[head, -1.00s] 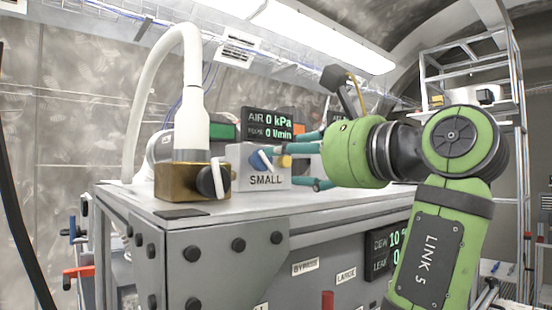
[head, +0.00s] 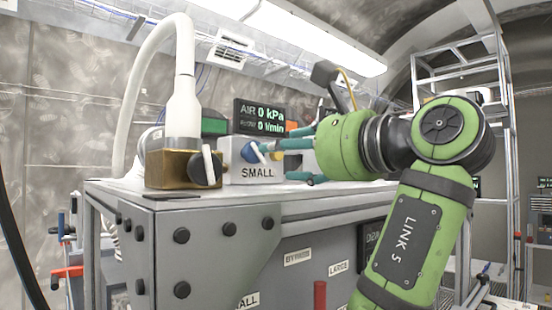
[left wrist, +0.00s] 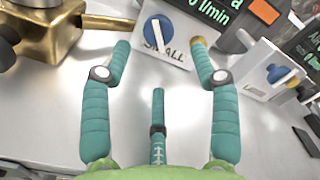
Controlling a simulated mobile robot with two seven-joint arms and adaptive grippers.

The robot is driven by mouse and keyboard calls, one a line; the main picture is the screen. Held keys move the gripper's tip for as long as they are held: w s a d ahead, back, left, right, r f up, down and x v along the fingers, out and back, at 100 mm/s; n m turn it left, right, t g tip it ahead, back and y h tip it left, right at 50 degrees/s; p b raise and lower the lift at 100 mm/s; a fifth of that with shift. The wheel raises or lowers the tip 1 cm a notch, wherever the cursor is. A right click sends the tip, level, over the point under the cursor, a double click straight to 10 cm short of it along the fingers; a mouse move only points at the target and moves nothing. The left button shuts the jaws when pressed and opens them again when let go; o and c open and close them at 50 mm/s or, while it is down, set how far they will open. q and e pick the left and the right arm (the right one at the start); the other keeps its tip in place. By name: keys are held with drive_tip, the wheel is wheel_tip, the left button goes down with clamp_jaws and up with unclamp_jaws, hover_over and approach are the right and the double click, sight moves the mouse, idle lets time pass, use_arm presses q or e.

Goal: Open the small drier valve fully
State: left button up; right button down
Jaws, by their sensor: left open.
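The small drier valve is a light grey box marked SMALL (head: 257,174) on the bench, with a blue round knob (head: 250,152) and a white handle bar. In the left wrist view the blue knob (left wrist: 166,35) lies ahead, its white bar close to upright in the picture and tilted slightly. My left gripper (head: 284,160) has teal fingers and is just right of the valve in the head view. In the left wrist view the open gripper (left wrist: 160,52) has its fingertips on either side of the SMALL label, with nothing between them. Fingertip contact cannot be told. My right gripper is not in view.
A brass block (head: 165,168) with a black knob and white hose (head: 183,95) stands close left of the valve. A display (head: 259,117) reads 0 kPa and 0 l/min. A second valve box with a blue knob (left wrist: 278,73) sits to the right in the wrist view.

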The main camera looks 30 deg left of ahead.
sight(257, 154)
use_arm(q)
drive_tip(key=p+x, duration=0.1)
drive_tip(key=x, duration=0.1)
drive_tip(key=p+x, duration=0.1)
drive_tip(key=x, duration=0.2)
drive_tip(key=shift+a+r+p, duration=0.2)
drive_tip(key=shift+a+p, duration=0.1)
drive_tip(key=shift+p, duration=0.1)
drive_tip(key=shift+w+a+f, duration=0.15)
drive_tip(key=shift+w+a, duration=0.05)
drive_tip(key=shift+a, duration=0.15)
drive_tip(key=shift+d, duration=0.1)
drive_tip(key=shift+s, duration=0.2)
drive_tip(key=c, duration=1.1)
